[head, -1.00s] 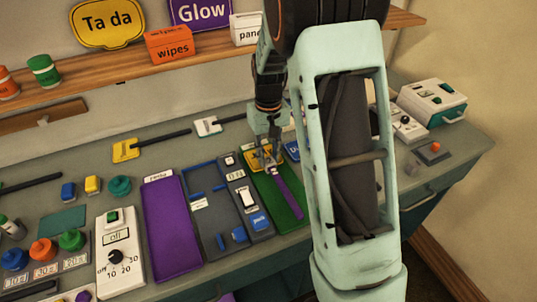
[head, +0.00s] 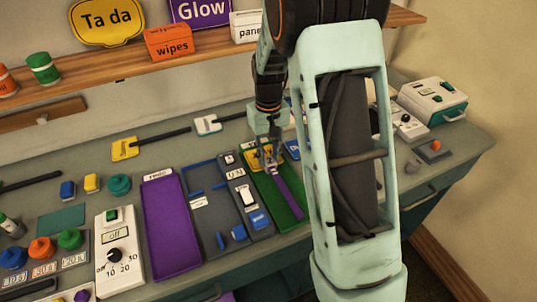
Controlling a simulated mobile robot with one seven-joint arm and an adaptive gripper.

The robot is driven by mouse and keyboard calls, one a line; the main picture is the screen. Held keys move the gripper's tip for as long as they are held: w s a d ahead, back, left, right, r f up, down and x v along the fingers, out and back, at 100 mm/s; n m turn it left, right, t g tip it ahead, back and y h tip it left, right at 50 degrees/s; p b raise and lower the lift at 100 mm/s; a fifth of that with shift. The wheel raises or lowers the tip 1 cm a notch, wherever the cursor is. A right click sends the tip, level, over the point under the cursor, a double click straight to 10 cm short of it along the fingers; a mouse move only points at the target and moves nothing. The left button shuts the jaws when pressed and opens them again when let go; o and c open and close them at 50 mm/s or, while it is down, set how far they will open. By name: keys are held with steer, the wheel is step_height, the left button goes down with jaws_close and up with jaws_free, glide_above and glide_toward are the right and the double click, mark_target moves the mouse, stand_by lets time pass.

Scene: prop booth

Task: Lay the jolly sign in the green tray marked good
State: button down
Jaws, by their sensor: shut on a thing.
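My gripper (head: 270,157) is at the far end of the green tray (head: 296,213), shut on a sign with a purple handle (head: 287,193). The sign's yellow head (head: 252,160) shows beside the fingers, and its handle slants toward the tray's near end. The sign is over or in the tray; I cannot tell whether it touches the bottom. The sign's wording is too small to read, and my gripper covers part of it. The tray's label is hidden from this view.
A purple tray (head: 172,228) stands to the left, with a grey tray (head: 212,215) of blue pieces and a switch panel (head: 246,195) between. A yellow sign (head: 125,148) and a white sign (head: 206,125) with dark handles lie behind. A shelf (head: 130,76) runs above.

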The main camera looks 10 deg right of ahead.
steer(key=shift+f, duration=0.1)
stand_by(0.8)
steer(key=c, duration=1.4)
jaws_free()
steer(key=shift+r+p, duration=2.7)
steer(key=shift+r, duration=1.35)
